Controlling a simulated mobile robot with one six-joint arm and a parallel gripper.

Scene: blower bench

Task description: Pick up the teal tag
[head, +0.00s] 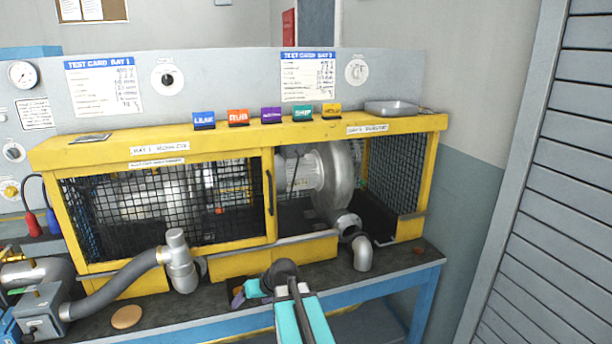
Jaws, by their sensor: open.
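The teal tag (302,112) stands upright on the top ledge of the yellow guard frame. It is in a row of tags, between the purple tag (271,115) and the yellow tag (331,110). My gripper (238,296) is low in the head view, at the end of my teal and dark arm, over the front of the bench. It is well below the teal tag and apart from it. The gripper is open; its fingers are small and partly hidden by my arm. I see nothing held in it.
A blue tag (204,120) and an orange tag (238,118) stand left of the purple one. A grey tray (392,108) sits to the right on the ledge. Mesh guard, blower (334,178) and pipes fill the space below. Air above the tags is clear before the grey panel.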

